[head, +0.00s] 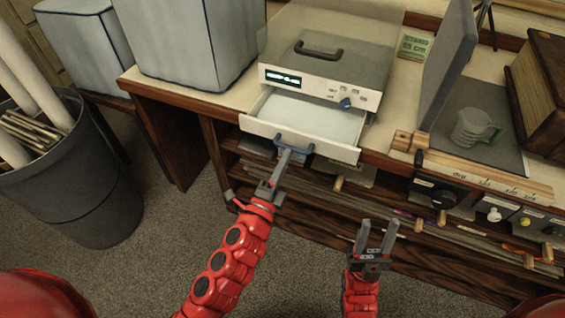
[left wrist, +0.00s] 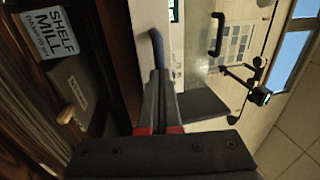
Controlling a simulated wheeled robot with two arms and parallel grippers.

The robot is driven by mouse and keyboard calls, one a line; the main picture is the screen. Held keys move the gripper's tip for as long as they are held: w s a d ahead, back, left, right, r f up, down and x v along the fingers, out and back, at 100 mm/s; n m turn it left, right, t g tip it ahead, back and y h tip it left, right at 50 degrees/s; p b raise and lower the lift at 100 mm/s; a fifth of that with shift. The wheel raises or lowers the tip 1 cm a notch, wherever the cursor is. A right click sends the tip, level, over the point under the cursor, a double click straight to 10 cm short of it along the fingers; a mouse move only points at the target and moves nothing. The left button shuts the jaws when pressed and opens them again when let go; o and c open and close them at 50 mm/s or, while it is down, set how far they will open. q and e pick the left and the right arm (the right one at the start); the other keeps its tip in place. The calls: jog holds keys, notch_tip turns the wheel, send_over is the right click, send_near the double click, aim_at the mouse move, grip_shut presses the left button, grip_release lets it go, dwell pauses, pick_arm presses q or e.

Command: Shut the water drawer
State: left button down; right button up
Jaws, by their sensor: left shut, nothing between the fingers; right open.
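The water drawer (head: 264,129) is a shallow white drawer pulled partly out of the front of a grey and white machine (head: 322,60) on the desk. Its front carries a blue handle (head: 294,142), which also shows in the left wrist view (left wrist: 158,50). My left gripper (head: 283,158) is shut and empty, with its fingertips at the handle; whether they touch it I cannot tell. In the left wrist view the shut fingers (left wrist: 160,85) point at the drawer front by the handle. My right gripper (head: 377,228) is open and empty, in front of the desk's lower shelves.
Covered grey boxes (head: 190,40) stand left of the machine. An upright grey panel (head: 448,65), a cup (head: 474,128) and a wooden box (head: 545,80) stand to the right. A dark bin (head: 75,180) with rolls is on the floor at left. Open shelves lie below the desk.

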aim_at(305, 124)
pick_arm(q)
jog(key=b+x, duration=0.1)
jog(key=x, duration=0.4)
jog(key=f+b+x, duration=0.1)
jog(key=x, duration=0.3)
jog(key=f+b+x, duration=0.1)
jog(key=x, duration=0.4)
jog(key=shift+w+f, duration=0.25)
jog(key=shift+w, duration=0.3)
jog(key=shift+w+d+r, duration=0.1)
jog(key=shift+w, duration=0.15)
jog(key=shift+r, duration=0.3)
